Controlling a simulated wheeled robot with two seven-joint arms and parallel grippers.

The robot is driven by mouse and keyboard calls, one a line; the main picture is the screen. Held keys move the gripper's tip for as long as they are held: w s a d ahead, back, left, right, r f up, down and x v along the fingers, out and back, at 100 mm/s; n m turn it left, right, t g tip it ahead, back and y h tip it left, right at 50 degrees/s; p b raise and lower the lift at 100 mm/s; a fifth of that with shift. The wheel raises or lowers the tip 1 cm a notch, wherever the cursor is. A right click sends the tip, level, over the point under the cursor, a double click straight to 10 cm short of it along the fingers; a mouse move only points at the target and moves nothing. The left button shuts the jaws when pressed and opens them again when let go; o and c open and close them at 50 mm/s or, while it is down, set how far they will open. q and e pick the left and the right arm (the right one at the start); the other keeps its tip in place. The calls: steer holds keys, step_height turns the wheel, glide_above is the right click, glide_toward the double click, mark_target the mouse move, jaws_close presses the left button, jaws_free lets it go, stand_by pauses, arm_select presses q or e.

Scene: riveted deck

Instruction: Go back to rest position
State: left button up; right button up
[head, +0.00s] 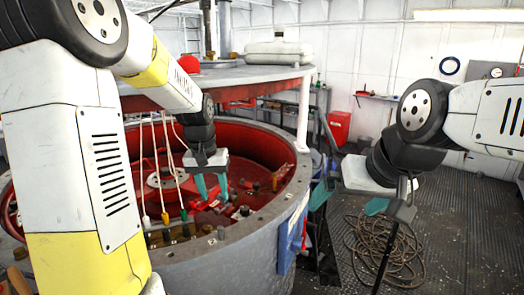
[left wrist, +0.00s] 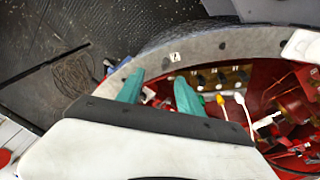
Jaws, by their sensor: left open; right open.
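My left gripper (head: 211,187) hangs over the open red drum (head: 222,233), with its two teal fingers apart and nothing between them. In the left wrist view the same gripper (left wrist: 159,84) shows its fingers spread near the drum's grey rim (left wrist: 225,45), empty. My right gripper (head: 393,203) is at the right, out over the floor beyond the drum, with teal on its fingers. It is open, and I see no object held in it. It points downward.
White and yellow-tipped cables (head: 165,180) hang into the drum near a row of sockets, left of my left gripper. A flat lid (head: 225,80) stands above the drum on a white post (head: 303,115). Coiled rope (head: 385,250) lies on the deck at right.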

arm_select(q)
steer(key=s+r+t, duration=0.1)
steer(key=s+r, duration=0.2)
steer(key=s, duration=0.3)
steer(key=s+d+r+t+h, duration=0.1)
steer(key=s+r+t, duration=0.1)
steer(key=s, duration=0.5)
steer(key=s+r+t, duration=0.1)
steer(key=s+r, duration=0.4)
steer(key=s, duration=0.1)
steer(key=shift+s+d+t, duration=0.15)
steer(key=shift+d+t, duration=0.15)
steer(key=shift+d, duration=0.05)
steer(key=shift+c, duration=0.4)
